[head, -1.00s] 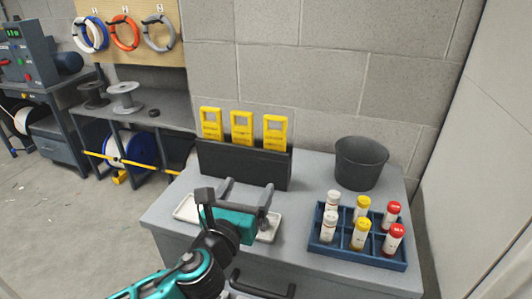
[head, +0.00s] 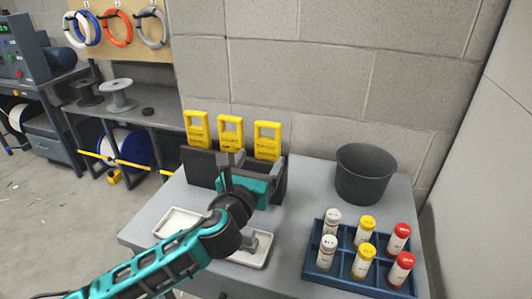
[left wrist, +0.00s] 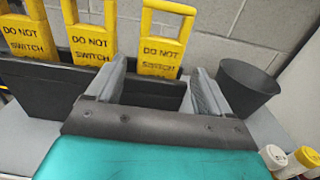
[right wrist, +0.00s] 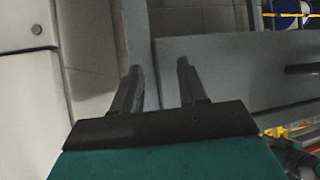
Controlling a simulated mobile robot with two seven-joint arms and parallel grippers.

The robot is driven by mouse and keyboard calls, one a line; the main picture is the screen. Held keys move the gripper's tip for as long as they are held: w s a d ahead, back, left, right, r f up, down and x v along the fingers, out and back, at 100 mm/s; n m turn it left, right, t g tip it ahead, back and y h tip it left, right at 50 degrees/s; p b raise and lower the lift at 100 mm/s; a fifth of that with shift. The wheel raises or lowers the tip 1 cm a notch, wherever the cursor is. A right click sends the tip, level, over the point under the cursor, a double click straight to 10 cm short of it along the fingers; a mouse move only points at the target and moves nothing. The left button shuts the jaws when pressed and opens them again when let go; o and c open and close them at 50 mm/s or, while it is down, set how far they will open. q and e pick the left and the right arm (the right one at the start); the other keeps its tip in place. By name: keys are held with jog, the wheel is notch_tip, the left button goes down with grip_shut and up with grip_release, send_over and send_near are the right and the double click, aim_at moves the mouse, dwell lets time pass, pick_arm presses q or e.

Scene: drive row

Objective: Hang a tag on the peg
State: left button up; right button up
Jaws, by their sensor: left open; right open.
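Three yellow tags stand in a row in a dark holder (head: 200,168): the left tag (head: 197,127), the middle tag (head: 230,130) and the right tag (head: 267,140). In the left wrist view they read "DO NOT SWITCH". My left gripper (head: 252,165) is open in front of the holder. In the left wrist view its fingers (left wrist: 150,85) are apart, with the right tag (left wrist: 165,45) beyond and between them. My right gripper (right wrist: 160,80) is open and empty, pointing at the cabinet side. I cannot make out a free peg.
A dark bucket (head: 363,175) stands at the back right of the grey cabinet top. A blue crate (head: 318,272) with several capped bottles is at the front right. A pale tray (head: 172,222) lies partly behind my left arm. Cable coils (head: 118,27) hang on a board.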

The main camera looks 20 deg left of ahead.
aim_at(266, 140)
pick_arm(q)
jog(key=w, duration=0.3)
jog(key=shift+w+d+r, duration=0.1)
jog(key=shift+w, duration=1.15)
jog(key=c, duration=0.8)
jog(key=shift+r+p, duration=1.25)
jog(key=shift+r, duration=0.95)
